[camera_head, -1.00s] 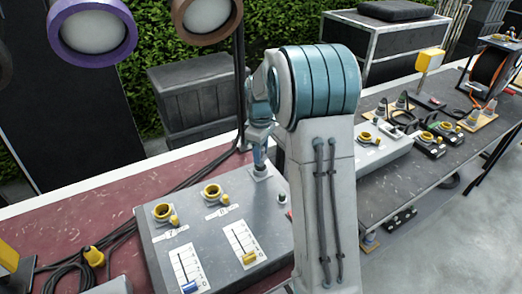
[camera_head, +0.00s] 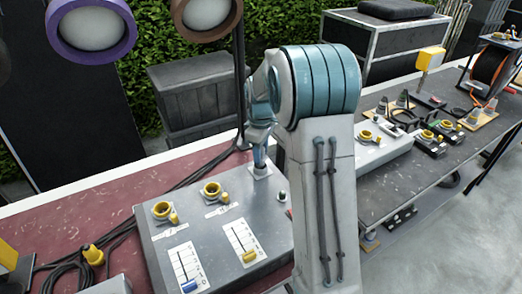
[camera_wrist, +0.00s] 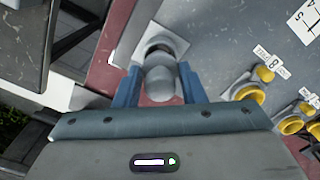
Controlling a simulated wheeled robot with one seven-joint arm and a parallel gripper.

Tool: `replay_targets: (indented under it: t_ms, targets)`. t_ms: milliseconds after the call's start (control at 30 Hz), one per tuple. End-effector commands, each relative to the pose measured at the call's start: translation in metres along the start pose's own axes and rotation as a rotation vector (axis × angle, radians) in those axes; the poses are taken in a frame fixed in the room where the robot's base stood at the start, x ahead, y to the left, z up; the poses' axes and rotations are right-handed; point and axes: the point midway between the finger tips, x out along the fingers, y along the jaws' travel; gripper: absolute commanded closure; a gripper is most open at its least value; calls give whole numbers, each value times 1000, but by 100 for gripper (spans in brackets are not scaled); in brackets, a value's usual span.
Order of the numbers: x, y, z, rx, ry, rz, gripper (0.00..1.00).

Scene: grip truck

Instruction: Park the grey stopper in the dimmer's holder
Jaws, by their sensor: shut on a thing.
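The grey dimmer (camera_head: 190,232) sits on the red table, with yellow sockets and sliders on its top. The white square plate of the holder (camera_head: 262,172) is at its far corner and also shows in the wrist view (camera_wrist: 180,46). My gripper (camera_head: 260,163) is down at this plate. In the wrist view its blue fingers (camera_wrist: 160,88) are shut on the rounded grey stopper (camera_wrist: 160,82). The stopper is lined up over the plate's round opening. Its lower end is hidden, so I cannot tell how deep it sits.
Yellow sockets (camera_wrist: 245,90) lie right of my fingers in the wrist view. A small grey peg (camera_head: 282,197) stands near the dimmer's right edge. Black cables (camera_head: 195,178) run behind the dimmer. A dark table (camera_head: 400,180) with other devices stands to the right.

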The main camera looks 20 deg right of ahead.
Motion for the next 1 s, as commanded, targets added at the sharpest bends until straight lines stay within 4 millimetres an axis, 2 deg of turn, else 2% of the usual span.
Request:
replay_targets:
  t_ms: [1000]
  targets:
    - [19,0,0,0,0,0,86]
